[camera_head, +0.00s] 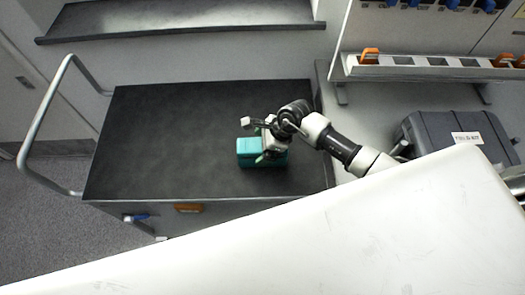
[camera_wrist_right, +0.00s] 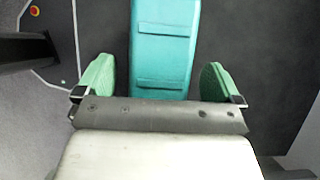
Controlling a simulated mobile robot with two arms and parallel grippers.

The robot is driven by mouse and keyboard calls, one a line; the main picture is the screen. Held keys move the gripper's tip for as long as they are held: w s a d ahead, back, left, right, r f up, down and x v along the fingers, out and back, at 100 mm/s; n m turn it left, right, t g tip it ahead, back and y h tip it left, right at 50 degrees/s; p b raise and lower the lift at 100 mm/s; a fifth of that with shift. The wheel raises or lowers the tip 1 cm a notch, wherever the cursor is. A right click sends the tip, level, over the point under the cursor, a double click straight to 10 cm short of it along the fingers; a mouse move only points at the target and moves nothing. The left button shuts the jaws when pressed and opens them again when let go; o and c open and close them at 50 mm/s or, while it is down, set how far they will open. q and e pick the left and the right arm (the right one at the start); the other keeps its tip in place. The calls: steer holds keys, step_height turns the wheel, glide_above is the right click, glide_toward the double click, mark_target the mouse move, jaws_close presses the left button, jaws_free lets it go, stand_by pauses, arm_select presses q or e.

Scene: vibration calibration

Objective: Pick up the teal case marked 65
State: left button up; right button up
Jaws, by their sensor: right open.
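The teal case (camera_head: 247,152) sits on the dark top of the cart (camera_head: 150,140), right of its middle. No number can be read on it. My right gripper (camera_head: 264,148) is directly over the case and hides part of it. In the right wrist view the case (camera_wrist_right: 164,50) runs between the two green fingertips of the open right gripper (camera_wrist_right: 158,82), with a gap on each side. The lower end of the case is hidden behind the gripper body. My left gripper is not in view.
The cart top is bare left of the case. A metal handle (camera_head: 40,120) rises at the cart's left end. At the right, a dark case labelled FIELD KIT (camera_head: 440,128) stands near a grey rack (camera_head: 430,70) with orange-handled items. A dark shelf (camera_head: 180,18) is behind.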

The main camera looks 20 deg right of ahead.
steer(key=c, duration=1.2)
steer(key=shift+c, duration=0.5)
steer(key=shift+r, duration=0.1)
